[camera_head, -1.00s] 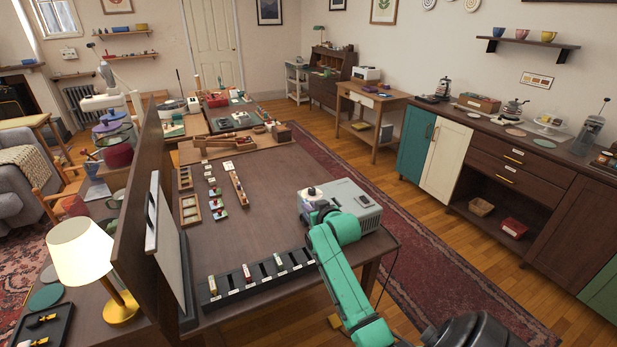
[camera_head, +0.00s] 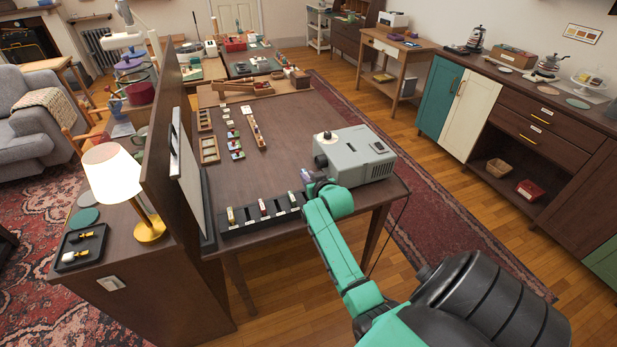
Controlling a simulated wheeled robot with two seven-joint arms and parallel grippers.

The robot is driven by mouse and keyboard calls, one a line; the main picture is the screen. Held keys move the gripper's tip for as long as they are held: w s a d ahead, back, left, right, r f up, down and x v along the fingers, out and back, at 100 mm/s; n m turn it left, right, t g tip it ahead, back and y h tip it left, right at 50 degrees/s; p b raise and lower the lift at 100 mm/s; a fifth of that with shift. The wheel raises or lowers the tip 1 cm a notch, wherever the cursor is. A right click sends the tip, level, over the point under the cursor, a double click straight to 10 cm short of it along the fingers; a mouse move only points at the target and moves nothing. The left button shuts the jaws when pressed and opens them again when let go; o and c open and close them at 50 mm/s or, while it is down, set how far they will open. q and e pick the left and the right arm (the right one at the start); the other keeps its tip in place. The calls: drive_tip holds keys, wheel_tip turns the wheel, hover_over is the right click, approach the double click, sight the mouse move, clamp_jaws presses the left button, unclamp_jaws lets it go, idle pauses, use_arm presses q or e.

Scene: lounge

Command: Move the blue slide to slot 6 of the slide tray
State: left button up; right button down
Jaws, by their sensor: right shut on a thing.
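The slide tray (camera_head: 249,228) is a long dark rack with a row of slots at the near edge of the dark table. Several small slides with pale edges stand in it, among them a yellowish one (camera_head: 231,216) and a red one (camera_head: 263,207). My right gripper (camera_head: 309,181) is beyond the tray's right end, beside the projector. It is shut on a small bluish-purple and white piece (camera_head: 304,174), which looks like the blue slide. My teal wrist hides part of it and the tray's right end. My left gripper is not in view.
The grey projector (camera_head: 357,157) stands right of my right gripper, close to it. An upright panel (camera_head: 187,180) borders the tray on the left. Small wooden boxes (camera_head: 209,150) and several slides lie farther back. The table's middle (camera_head: 285,125) is clear.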

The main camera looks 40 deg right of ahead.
drive_tip(key=shift+f+b, duration=1.7)
drive_tip(key=shift+f, duration=0.05)
drive_tip(key=shift+f, duration=0.2)
drive_tip(key=shift+p, duration=0.35)
drive_tip(key=shift+f, duration=0.15)
